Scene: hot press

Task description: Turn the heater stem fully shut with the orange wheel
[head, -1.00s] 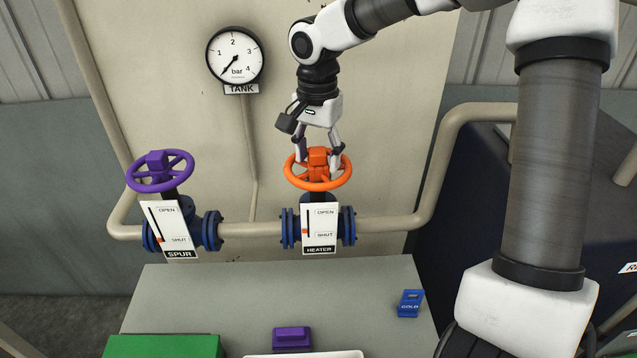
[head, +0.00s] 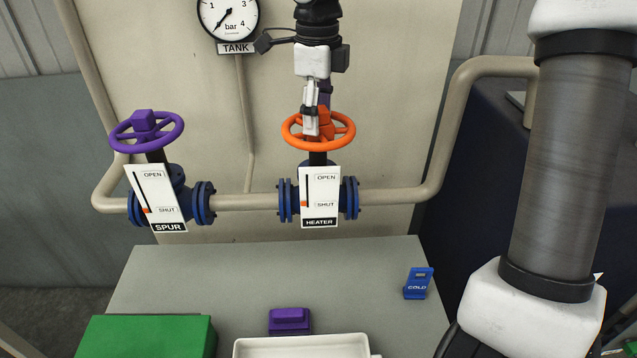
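The orange wheel (head: 345,131) sits flat on top of the heater valve. Its plate (head: 320,190) reads OPEN above and SHUT below, and the small red marker (head: 304,204) is level with SHUT. My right gripper (head: 315,125) points down at the wheel's hub and is seen nearly edge-on. One pale finger is in front of the hub's left part; the other is mostly hidden behind. Whether the fingers press on the hub is not clear. My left gripper is out of view.
The purple spur wheel (head: 147,131) stands to the left on the same pipe. The tank gauge (head: 228,14) is above. A grey bench below carries a green box (head: 146,336), a purple block (head: 290,319), a white tray (head: 300,348) and a blue COLD tag (head: 418,284).

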